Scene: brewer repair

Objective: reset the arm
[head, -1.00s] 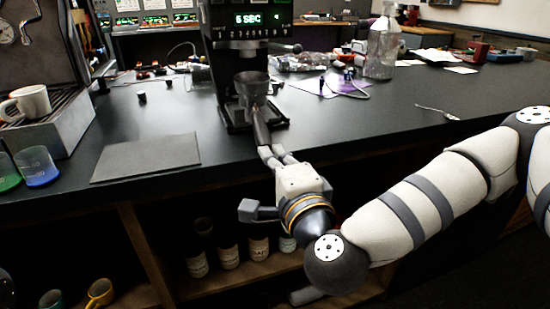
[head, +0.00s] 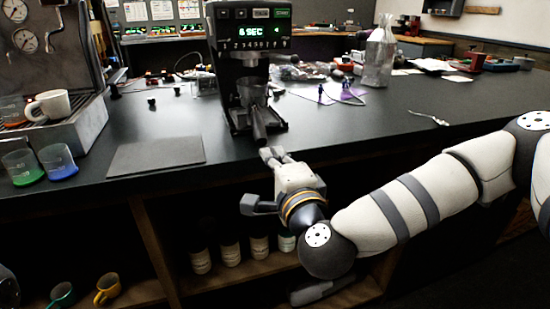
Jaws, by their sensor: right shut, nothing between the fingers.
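My right arm (head: 400,215) reaches in from the right side of the head view. My right gripper (head: 272,153) is shut and empty at the front edge of the counter. Its fingertips are just below the end of a dark portafilter handle (head: 259,126) and look apart from it. The portafilter (head: 252,92) sits in the black grinder (head: 238,55), its handle pointing toward me. My left gripper is not in view.
A grey mat (head: 155,156) lies on the dark counter (head: 330,125). Glasses (head: 57,162) and a white cup (head: 50,104) by the espresso machine (head: 75,50) are at left. A clear bottle (head: 378,55) stands behind.

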